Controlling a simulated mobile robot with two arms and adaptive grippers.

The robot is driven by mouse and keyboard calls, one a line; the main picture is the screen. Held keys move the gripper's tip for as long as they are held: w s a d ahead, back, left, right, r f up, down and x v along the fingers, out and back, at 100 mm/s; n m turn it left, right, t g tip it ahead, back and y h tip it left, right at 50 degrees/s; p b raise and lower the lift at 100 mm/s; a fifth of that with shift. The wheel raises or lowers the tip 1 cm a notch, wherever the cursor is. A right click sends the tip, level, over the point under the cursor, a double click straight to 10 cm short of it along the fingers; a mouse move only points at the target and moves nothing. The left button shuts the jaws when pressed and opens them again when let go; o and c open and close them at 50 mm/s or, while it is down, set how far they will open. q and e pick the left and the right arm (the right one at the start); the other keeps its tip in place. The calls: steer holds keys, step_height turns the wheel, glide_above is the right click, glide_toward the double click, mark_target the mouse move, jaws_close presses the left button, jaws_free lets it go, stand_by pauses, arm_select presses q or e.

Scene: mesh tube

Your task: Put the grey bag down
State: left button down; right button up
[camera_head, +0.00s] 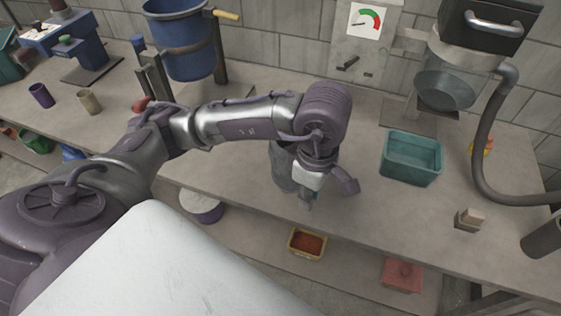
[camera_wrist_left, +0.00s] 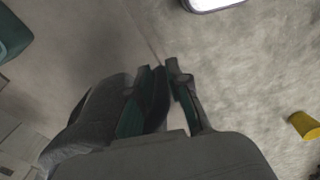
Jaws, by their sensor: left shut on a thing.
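The grey bag (camera_head: 284,168) shows in the head view just behind and left of my left gripper (camera_head: 326,192), partly hidden by it. In the left wrist view the bag (camera_wrist_left: 95,112) is a dark grey bulk on the left side of my left gripper's fingers (camera_wrist_left: 166,92). The left gripper is shut on the bag near the front edge of the workbench (camera_head: 360,213). I cannot tell whether the bag touches the bench top. My right gripper is in neither view.
A grey hose (camera_head: 484,150) hangs at the right. A yellow tray (camera_head: 307,243) sits below the bench edge. Bench space between gripper and teal bin is clear.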

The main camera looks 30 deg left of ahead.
arm_select(q)
steer(key=w+a+f+n, duration=0.1)
steer(key=w+a+f, duration=0.1)
steer(key=w, duration=0.1)
steer(key=w+a+f+n+p, duration=0.1)
steer(key=w+a+f, duration=0.1)
steer(key=f, duration=0.1)
steer(key=w+a+f+n+p, duration=0.1)
steer(key=w+a+f+n, duration=0.1)
steer(key=w+f, duration=0.1)
steer(key=shift+w, duration=0.3)
steer(key=shift+w+f, duration=0.1)
steer(key=shift+f, duration=0.1)
step_height(320, 180, down, 3)
steer(key=shift+f+p, duration=0.1)
steer(key=shift+p, duration=0.7)
steer(key=shift+f, duration=0.25)
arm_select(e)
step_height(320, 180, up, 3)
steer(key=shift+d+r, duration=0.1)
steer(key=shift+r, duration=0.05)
arm_select(q)
steer(key=c, duration=1.2)
jaws_free()
steer(key=shift+f, duration=0.1)
steer(key=shift+c, duration=0.2)
steer(key=shift+o, duration=0.6)
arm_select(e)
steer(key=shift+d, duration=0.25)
